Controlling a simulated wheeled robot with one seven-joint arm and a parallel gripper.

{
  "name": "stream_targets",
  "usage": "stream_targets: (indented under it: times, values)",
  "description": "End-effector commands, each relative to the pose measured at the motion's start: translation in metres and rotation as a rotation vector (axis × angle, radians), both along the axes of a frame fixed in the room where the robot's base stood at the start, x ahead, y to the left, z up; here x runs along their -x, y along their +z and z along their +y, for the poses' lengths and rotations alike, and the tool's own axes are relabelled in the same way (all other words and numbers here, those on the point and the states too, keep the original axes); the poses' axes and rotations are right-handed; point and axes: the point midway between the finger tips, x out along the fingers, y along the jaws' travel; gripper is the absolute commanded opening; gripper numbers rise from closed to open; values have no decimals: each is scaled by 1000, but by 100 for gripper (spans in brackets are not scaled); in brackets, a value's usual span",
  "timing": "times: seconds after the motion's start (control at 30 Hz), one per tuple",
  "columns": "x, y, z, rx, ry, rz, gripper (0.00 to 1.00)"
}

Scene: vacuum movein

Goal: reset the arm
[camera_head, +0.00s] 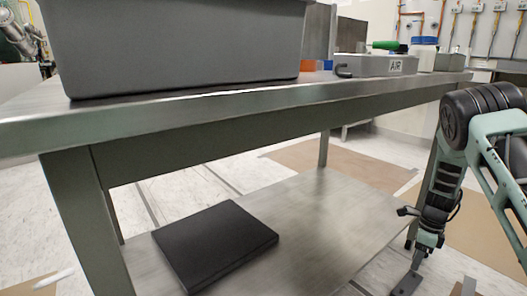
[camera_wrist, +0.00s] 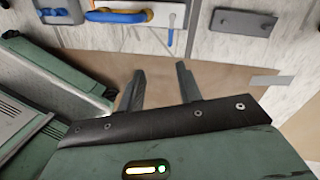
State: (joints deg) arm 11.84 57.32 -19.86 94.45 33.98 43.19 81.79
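My arm (camera_head: 476,110), pale green and black, hangs at the right of the head view, beside the table's right end. Its forearm points down toward the floor. My gripper (camera_wrist: 160,78) shows in the wrist view with its two dark fingers apart and nothing between them. In the head view its end is low at the right, partly cut off by the bottom edge.
A metal table (camera_head: 200,107) with a lower shelf (camera_head: 310,215) fills the middle. A grey bin (camera_head: 180,45) and an AIR-labelled box (camera_head: 380,65) stand on top. A black flat case (camera_head: 215,243) lies on the shelf. Brown sheets (camera_head: 350,168) cover some floor.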

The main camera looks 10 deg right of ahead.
Motion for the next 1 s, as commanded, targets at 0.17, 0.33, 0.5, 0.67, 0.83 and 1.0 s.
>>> stream_targets:
  times: [0.17, 0.33, 0.5, 0.67, 0.83, 1.0]
  values:
    - [17, 72, 56, 7, 485, -109, 35]
    - [48, 128, 108, 38, 999, -204, 35]
    - [91, 171, 153, 98, 1520, -281, 35]
    - [130, 196, 183, 170, 1941, -320, 35]
    - [170, 211, 205, 259, 2333, -330, 35]
    - [194, 245, 278, 146, 2548, -354, 35]
